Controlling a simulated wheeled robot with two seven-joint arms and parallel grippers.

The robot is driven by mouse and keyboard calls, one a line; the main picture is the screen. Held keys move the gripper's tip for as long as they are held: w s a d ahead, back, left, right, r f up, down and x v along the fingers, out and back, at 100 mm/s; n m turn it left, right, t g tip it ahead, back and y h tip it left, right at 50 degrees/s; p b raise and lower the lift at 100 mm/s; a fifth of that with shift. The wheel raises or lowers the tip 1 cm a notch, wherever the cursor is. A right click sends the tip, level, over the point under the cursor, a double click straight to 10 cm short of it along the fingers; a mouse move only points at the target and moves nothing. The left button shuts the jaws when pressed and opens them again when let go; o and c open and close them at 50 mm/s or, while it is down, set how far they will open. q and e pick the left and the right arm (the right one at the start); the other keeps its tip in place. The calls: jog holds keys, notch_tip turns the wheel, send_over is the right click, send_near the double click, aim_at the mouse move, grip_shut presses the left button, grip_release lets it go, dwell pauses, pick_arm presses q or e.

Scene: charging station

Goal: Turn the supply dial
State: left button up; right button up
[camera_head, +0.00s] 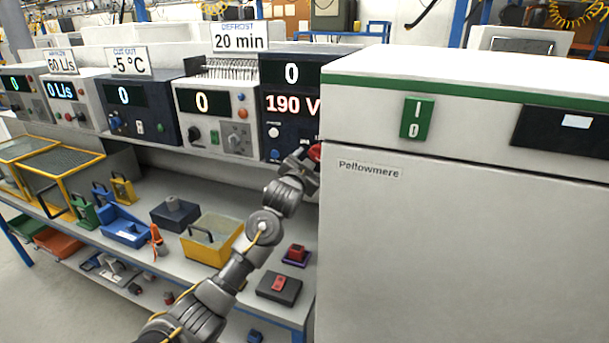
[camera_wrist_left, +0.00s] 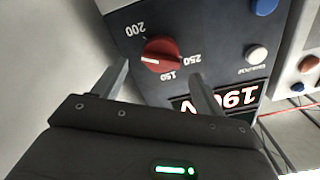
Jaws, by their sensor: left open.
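The supply dial is a round red knob (camera_wrist_left: 161,53) with a white pointer line, on a dark unit with a lit 190 V readout (camera_head: 291,105). Printed numbers 150, 200 and 250 surround the knob. In the head view its red edge (camera_head: 315,152) shows beside my gripper, partly hidden. My left gripper (camera_wrist_left: 155,72) is open, its two fingers on either side of and just short of the knob in the wrist view. I cannot tell whether they touch it. In the head view the left gripper (camera_head: 304,156) reaches up to the unit's lower right corner. My right gripper is not in view.
A large white cabinet (camera_head: 460,230) with a green switch (camera_head: 417,117) stands close on the right of my left arm. Other panel units (camera_head: 215,116) line the shelf to the left. The lower shelf holds a yellow bin (camera_head: 210,238), a blue tray (camera_head: 124,229) and several small items.

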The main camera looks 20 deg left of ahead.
aim_at(315, 157)
pick_arm(q)
jog(key=s+b, duration=0.1)
jog(key=s, duration=0.5)
jog(key=shift+a, duration=0.2)
jog(key=w+n, duration=0.2)
jog(key=w, duration=0.2)
jog(key=w+n, duration=0.3)
jog(key=w, duration=0.2)
jog(key=shift+d+f+b, duration=0.1)
jog(key=shift+d+b, duration=0.1)
jog(key=shift+b, duration=0.2)
jog(key=shift+w+f, duration=0.1)
jog(key=shift+w, duration=0.85)
jog(key=c, duration=1)
